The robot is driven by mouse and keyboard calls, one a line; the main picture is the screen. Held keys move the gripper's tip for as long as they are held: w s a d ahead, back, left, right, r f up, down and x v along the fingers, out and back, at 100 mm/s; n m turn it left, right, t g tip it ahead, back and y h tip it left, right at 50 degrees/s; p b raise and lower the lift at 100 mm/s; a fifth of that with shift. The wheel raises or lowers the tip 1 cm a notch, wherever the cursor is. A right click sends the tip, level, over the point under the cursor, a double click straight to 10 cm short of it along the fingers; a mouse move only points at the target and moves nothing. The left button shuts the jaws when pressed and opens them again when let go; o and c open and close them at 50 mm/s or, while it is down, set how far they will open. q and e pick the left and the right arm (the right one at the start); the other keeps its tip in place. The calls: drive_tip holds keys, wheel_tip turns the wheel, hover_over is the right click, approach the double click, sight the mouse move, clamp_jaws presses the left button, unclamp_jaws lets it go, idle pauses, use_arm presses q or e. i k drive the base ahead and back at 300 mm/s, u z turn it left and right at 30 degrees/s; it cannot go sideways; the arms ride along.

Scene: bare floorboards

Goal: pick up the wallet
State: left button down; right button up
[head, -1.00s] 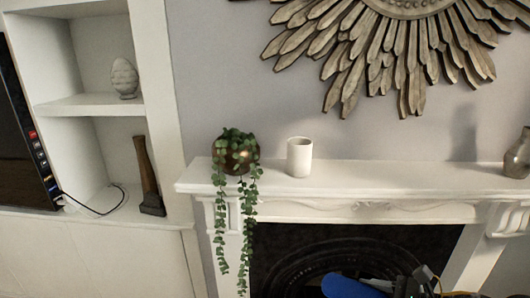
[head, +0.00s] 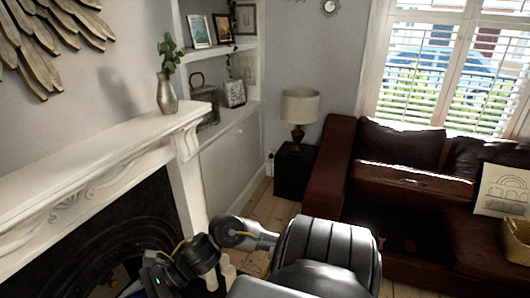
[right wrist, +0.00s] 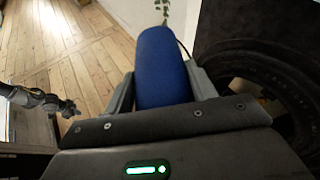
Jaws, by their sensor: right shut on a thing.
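I cannot make out a wallet as such in any view. My right gripper (right wrist: 160,85) is shut on a blue, smooth, rounded thing (right wrist: 163,62), with one finger on each side of it. What the blue thing is I cannot tell. In the head view, my right arm reaches in from the bottom, and its gripper is low in front of the fireplace, mostly cut off. In the right wrist view, what looks like my left gripper (right wrist: 66,107) is at the left edge, small and away from the blue thing; its jaws are unclear.
A white mantelpiece (head: 85,165) and dark fireplace (head: 120,225) stand close on the left. A brown leather sofa (head: 335,165) is at the right, with a wicker basket (head: 517,241) on it. A black side table (head: 293,172) carries a lamp (head: 299,107). Floorboards (right wrist: 85,65) are clear.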

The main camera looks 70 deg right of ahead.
sight(410, 247)
drive_tip(key=z, duration=3.15)
drive_tip(key=i, duration=1.7)
drive_tip(key=z, duration=1.3)
drive_tip(key=i, duration=0.6)
drive_tip(key=u, duration=2.6)
